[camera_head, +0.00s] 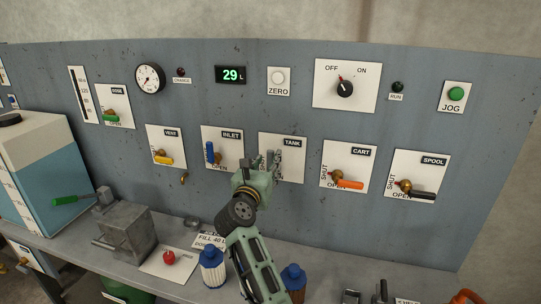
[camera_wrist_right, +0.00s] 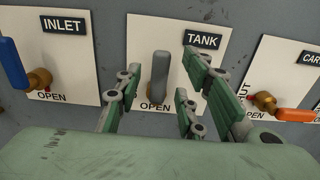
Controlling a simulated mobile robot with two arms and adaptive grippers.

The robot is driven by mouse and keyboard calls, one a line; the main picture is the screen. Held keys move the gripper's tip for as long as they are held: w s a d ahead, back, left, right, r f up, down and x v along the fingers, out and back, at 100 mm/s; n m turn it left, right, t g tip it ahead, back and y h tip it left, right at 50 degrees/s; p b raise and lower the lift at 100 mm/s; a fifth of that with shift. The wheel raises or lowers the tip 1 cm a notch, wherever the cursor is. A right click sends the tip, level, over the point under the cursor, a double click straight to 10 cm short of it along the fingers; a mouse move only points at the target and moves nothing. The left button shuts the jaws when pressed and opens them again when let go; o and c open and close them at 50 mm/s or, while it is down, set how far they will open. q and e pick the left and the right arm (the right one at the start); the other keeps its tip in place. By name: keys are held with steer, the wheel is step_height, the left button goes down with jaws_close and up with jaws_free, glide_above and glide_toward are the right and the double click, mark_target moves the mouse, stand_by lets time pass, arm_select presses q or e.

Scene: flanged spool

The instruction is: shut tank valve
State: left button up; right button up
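The tank valve sits on a white plate labelled TANK (camera_head: 295,148) in the middle row of the panel. In the right wrist view its grey handle (camera_wrist_right: 159,78) stands upright, its lower end just above the word OPEN. Its pivot and any SHUT mark are hidden. My right gripper (camera_head: 267,162) is at this plate; in the right wrist view its green and grey fingers (camera_wrist_right: 158,98) are spread on either side of the handle, with gaps showing. The head view mostly hides the handle behind the gripper. My left gripper is not in view.
The inlet valve's blue handle (camera_head: 210,153) is close on the left and the cart valve's orange handle (camera_head: 350,184) on the right. Below, the bench holds a blue-capped bottle (camera_head: 212,268), a grey block (camera_head: 127,231) and a red button (camera_head: 169,258).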

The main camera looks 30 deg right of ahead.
mark_target(270, 160)
steer(key=shift+p+x, duration=0.35)
steer(key=shift+x, duration=1.5)
jaws_close()
